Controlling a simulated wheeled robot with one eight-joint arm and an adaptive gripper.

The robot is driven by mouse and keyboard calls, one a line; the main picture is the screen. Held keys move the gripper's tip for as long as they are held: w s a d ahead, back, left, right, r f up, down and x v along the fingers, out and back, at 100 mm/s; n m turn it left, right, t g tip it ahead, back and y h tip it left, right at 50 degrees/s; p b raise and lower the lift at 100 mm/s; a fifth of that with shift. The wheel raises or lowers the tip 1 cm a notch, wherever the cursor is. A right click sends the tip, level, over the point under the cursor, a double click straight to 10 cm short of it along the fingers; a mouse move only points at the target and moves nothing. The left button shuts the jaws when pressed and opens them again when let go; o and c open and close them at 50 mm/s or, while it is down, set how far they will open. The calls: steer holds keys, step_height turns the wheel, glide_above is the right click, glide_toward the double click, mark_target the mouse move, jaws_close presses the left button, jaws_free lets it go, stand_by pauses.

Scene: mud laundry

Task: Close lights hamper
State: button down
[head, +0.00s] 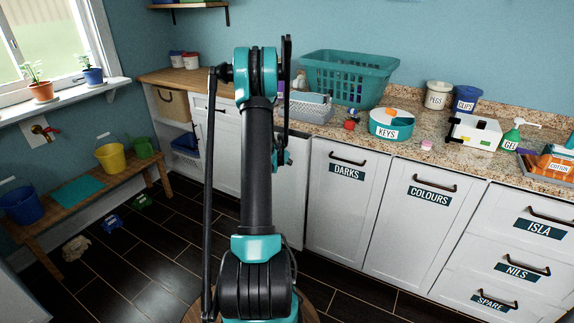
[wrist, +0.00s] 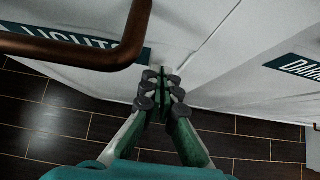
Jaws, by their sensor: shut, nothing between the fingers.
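The lights hamper front (wrist: 98,80) is a white panel at the left of the wrist view. A dark label reading LIGHTS (wrist: 60,40) is partly covered by a brown bar handle (wrist: 135,35). My gripper (wrist: 162,78) is shut and empty, its fingertips close to the panel near the handle's right end. I cannot tell whether they touch it. In the head view my arm hides most of this hamper, so how far it stands open is unclear. My gripper shows only in part there (head: 283,158).
The darks hamper (head: 338,205) is just right of it, and the colours hamper (head: 412,230) beyond; both look shut. The counter above holds a teal basket (head: 350,75) and a keys tub (head: 390,123). A bench (head: 105,175) with buckets stands left. Dark floor is open between.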

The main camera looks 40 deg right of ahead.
mark_target(293, 157)
steer(key=d, duration=0.1)
steer(key=w+d, duration=0.1)
steer(key=d, duration=0.2)
steer(key=shift+w+d, duration=0.1)
steer(key=shift+w, duration=0.25)
steer(key=shift+w+d+r, duration=0.1)
steer(key=shift+w+d, duration=0.1)
steer(key=shift+d, duration=0.15)
steer(key=shift+a, duration=0.1)
